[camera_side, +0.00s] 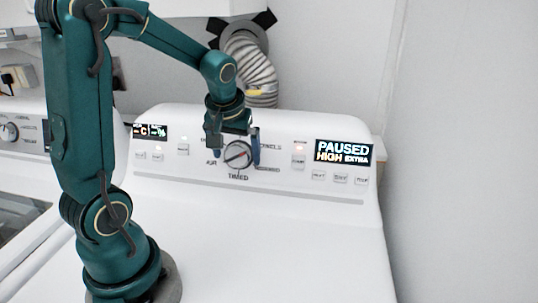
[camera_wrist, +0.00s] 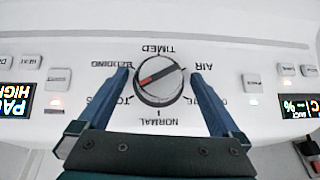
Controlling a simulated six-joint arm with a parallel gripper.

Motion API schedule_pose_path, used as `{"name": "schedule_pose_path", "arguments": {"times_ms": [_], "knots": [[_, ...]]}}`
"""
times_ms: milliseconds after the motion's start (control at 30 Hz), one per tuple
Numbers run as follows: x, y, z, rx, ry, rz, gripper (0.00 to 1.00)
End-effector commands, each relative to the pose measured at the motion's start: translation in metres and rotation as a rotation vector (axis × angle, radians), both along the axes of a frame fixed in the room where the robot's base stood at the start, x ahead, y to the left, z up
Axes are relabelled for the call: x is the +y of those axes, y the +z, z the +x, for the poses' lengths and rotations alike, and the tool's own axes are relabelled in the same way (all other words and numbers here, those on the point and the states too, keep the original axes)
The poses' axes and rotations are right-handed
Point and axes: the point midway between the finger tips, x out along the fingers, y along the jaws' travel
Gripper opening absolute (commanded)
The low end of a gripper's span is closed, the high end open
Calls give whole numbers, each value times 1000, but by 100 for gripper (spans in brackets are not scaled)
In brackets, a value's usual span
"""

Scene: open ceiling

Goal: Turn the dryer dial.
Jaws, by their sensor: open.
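The dryer dial (camera_side: 238,154) is a round silver knob with a red pointer line, on the white control panel of the dryer. In the wrist view the dial (camera_wrist: 159,82) shows upside-down labels around it, such as TIMED, AIR and NORMAL. Its red line lies tilted there, between the AIR side and the left side. My gripper (camera_side: 233,150) is at the panel, with its blue fingers open. In the wrist view the gripper (camera_wrist: 160,88) has one finger on each side of the dial, with a visible gap on both sides.
The panel has a display (camera_side: 343,152) reading PAUSED, HIGH and EXTRA at right, a smaller display (camera_side: 150,131) at left, and several buttons. A ribbed vent hose (camera_side: 250,66) rises behind the panel. Another machine (camera_side: 22,135) stands at left.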

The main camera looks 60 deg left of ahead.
Motion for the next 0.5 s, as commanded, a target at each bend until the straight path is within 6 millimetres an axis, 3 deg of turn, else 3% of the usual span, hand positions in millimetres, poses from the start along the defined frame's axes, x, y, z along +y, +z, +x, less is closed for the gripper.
{"name": "schedule_pose_path", "arguments": {"times_ms": [67,300,500], "knots": [[0,0,0,0,0,0,100],[0,0,0,0,-1,0,18],[0,0,-1,-6,4,-7,18]]}}
